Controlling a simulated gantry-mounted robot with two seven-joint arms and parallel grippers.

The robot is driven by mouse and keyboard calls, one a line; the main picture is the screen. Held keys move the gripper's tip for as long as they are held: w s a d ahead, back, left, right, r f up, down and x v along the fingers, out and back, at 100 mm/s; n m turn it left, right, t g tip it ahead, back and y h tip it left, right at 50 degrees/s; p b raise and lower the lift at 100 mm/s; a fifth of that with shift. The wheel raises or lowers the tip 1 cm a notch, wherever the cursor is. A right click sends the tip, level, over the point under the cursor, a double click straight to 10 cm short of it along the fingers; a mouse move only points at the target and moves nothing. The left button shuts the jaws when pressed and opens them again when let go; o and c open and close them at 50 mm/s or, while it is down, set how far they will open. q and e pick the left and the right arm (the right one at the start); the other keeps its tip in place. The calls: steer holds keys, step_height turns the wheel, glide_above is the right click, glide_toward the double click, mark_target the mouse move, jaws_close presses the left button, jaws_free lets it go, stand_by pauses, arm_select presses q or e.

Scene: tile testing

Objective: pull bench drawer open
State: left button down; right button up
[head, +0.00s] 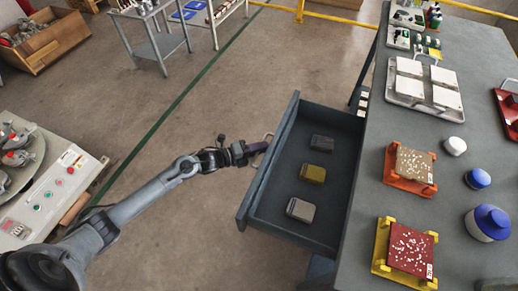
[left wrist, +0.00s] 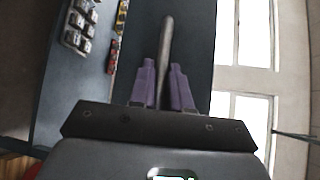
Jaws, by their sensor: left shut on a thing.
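The bench drawer (head: 308,203) is dark grey and stands pulled out from the left side of the bench (head: 365,200). Several small blocks lie spaced apart inside it, among them an olive one (head: 313,173) and a grey one (head: 300,210). My left gripper (head: 258,148) is at the drawer's front, shut on the metal bar handle (head: 268,138). In the left wrist view the purple fingers (left wrist: 164,88) sit on both sides of the handle (left wrist: 167,45). My right gripper is in neither view.
The bench top holds a red tile on a yellow stand (head: 410,250), a brown tile on an orange stand (head: 412,166), white tiles on a tray (head: 425,85) and blue-lidded jars (head: 487,222). A machine (head: 40,190) stands at the left. Floor left of the drawer is open.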

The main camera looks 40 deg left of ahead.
arm_select(q)
steer(key=c, duration=1.2)
jaws_free()
steer(key=p+v, duration=0.2)
steer(key=v, duration=0.8)
steer(key=shift+s+a+p, duration=0.2)
steer(key=shift+s+p, duration=0.1)
steer(key=shift+p, duration=0.05)
steer(key=shift+r, duration=0.1)
